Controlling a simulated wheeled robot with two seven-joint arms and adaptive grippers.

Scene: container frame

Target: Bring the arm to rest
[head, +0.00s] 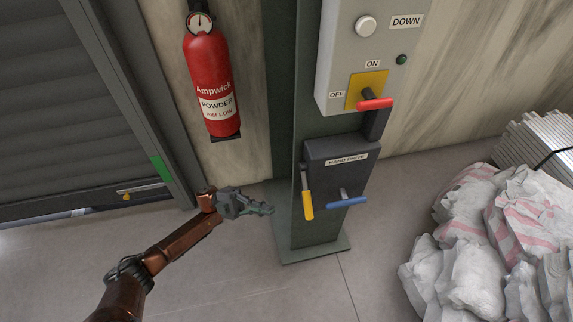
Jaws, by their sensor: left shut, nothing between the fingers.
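My left arm comes in from the lower left, brown and jointed. Its grey left gripper (262,209) is shut and empty, in front of the foot of the dark green post (317,238), to the left of the yellow handle (307,204). A gap shows in the picture between the fingertips and that handle. My right gripper is not in view.
The post carries a grey control box (340,60) with a red-handled switch (375,104), and below it a hand-drive box (335,175) with a blue handle (347,203). A fire extinguisher (211,75) hangs left. Sacks (470,270) lie right. Floor (235,285) in front is clear.

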